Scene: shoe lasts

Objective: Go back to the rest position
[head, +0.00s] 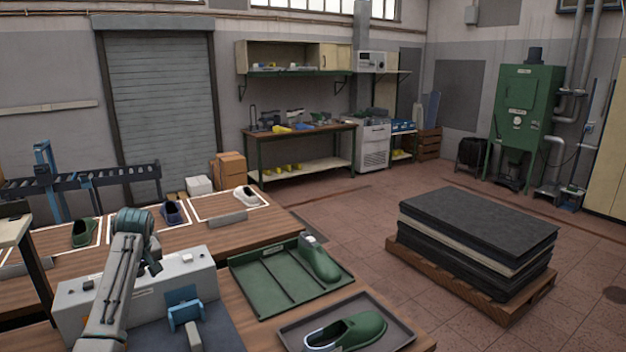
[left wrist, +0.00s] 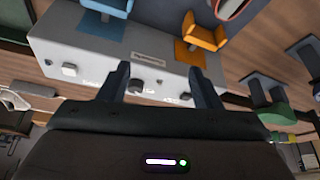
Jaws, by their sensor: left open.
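My left arm comes in from the bottom left of the head view and rises in front of a pale grey box (head: 190,268). My left gripper shows in the left wrist view (left wrist: 160,82), with its two dark fingers apart and nothing between them. The same pale box (left wrist: 90,62) lies beyond the fingers there, with a blue holder (left wrist: 105,48) and an orange holder (left wrist: 205,38) at it. The blue holder also shows in the head view (head: 185,310). The right gripper is in neither view.
A green divided tray (head: 262,268) holds a green shoe last (head: 318,260) at its right end. A dark grey tray (head: 400,330) holds a green clog-like shoe (head: 352,330). Several shoes stand on white-outlined areas behind. A stacked pallet (head: 475,245) stands on the floor at right.

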